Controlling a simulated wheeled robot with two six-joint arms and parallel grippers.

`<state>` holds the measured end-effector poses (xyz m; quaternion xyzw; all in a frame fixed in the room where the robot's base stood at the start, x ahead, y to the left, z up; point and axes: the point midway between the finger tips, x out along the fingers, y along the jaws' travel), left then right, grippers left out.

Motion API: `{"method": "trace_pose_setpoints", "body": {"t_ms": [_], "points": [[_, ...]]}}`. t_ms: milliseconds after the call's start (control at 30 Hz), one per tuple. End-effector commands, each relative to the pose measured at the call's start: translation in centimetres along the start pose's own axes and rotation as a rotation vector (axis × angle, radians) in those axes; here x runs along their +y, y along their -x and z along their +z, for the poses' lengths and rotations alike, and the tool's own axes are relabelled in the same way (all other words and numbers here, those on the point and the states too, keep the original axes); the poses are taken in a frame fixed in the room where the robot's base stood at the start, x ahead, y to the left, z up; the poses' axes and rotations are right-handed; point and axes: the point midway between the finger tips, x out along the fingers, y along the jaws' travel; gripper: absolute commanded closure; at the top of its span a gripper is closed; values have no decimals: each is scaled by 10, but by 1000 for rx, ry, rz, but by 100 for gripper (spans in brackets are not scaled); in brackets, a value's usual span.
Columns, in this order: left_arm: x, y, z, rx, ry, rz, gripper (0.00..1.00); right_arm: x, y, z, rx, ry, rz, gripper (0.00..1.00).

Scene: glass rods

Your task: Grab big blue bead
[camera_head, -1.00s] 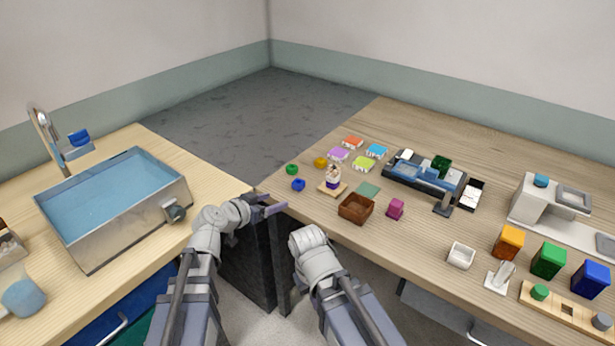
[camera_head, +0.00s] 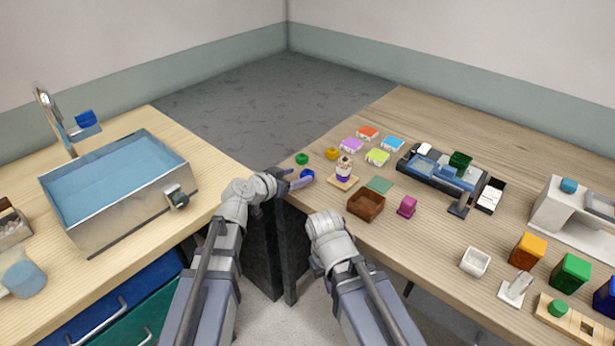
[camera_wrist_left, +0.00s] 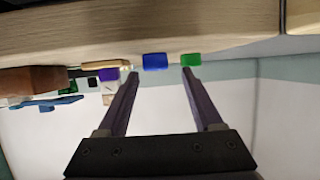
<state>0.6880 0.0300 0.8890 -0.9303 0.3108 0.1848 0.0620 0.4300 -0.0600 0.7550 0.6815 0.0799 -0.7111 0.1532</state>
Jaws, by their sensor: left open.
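The big blue bead (camera_head: 307,174) sits near the left corner of the right-hand table. My left gripper (camera_head: 296,178) is open at the table's edge, with its fingertips close to the bead. In the left wrist view, which is upside down, the blue bead (camera_wrist_left: 155,61) appears between the two open fingertips (camera_wrist_left: 160,73), just beyond them and nearer the left one. I cannot tell whether a finger touches it. Nothing is held. My right arm shows in the head view, but its gripper is not visible.
A green bead (camera_head: 302,158) lies close behind the blue one, and a yellow bead (camera_head: 332,153) beyond. A figure on a wooden base (camera_head: 343,181) and a brown box (camera_head: 366,205) stand to the right. A gap separates this table from the sink (camera_head: 120,220) counter.

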Motion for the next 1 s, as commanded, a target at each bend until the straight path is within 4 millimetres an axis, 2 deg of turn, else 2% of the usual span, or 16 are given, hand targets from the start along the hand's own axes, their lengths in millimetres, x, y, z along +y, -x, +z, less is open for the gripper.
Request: {"method": "trace_pose_setpoints", "body": {"t_ms": [333, 600, 1000], "points": [[0, -46, -2, 0, 0, 1, 32, -2, -16, -1, 0, 0, 0, 100], [1, -50, -4, 0, 0, 0, 32, -2, -16, -1, 0, 0, 0, 100], [1, -49, -3, 0, 0, 0, 76, -2, -16, -1, 0, 0, 0, 100]]}}
